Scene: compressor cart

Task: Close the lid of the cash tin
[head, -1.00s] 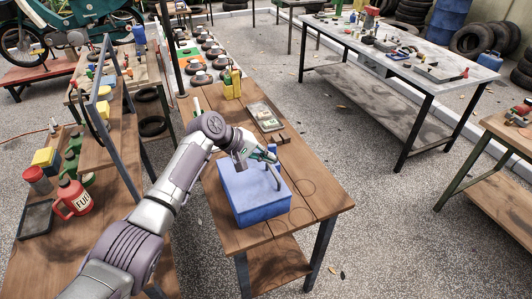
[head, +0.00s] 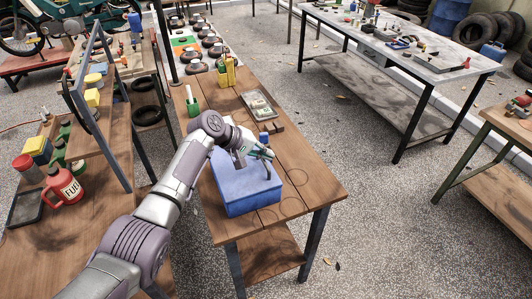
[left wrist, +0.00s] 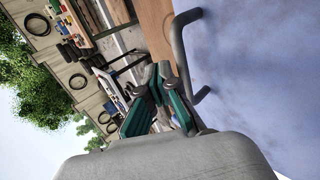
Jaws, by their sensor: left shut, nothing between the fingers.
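The cash tin (head: 250,199) is a blue box near the front of the narrow wooden table. Its blue top looks flat and down, with no gap that I can see; part of it is hidden by my arm. A grey bar handle (head: 267,170) stands on it, and the handle (left wrist: 181,52) also shows in the left wrist view beside the blue surface (left wrist: 265,75). My left gripper (head: 268,153) is shut and empty, over the far part of the tin close to the handle; I cannot tell whether it touches. The fingers (left wrist: 160,80) show in the left wrist view. My right gripper is out of view.
Behind the tin on the wooden table (head: 305,180) are a small blue item (head: 264,137), a tray (head: 259,105) and a yellow holder (head: 227,75). A shelf frame and a red fuel jug (head: 64,187) stand at left. The table right of the tin is clear.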

